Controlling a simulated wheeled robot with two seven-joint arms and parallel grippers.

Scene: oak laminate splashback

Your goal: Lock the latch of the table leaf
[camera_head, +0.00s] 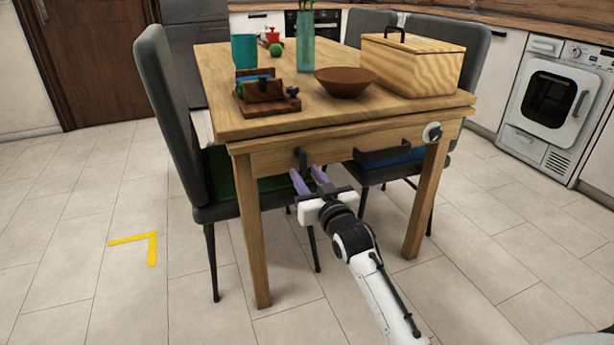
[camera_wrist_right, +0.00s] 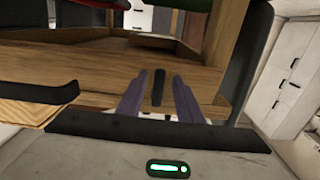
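The wooden table (camera_head: 330,121) has a top panel with an edge seam above its front apron (camera_head: 270,160). A small black upright latch lever (camera_head: 301,158) sits on the apron, left of centre. My right gripper (camera_head: 307,174) reaches up to it from below, with two purple fingers apart. In the right wrist view the latch (camera_wrist_right: 158,88) stands between the open fingers, with gaps on both sides. I cannot tell whether the fingertips touch the apron. My left gripper is not in view.
A black bar handle (camera_head: 388,156) and a white round disc (camera_head: 432,132) are on the apron to the right. A bowl (camera_head: 345,82), wooden box (camera_head: 412,68), green vase (camera_head: 305,45) and teal cup (camera_head: 244,51) stand on top. Chairs (camera_head: 172,110) flank the table.

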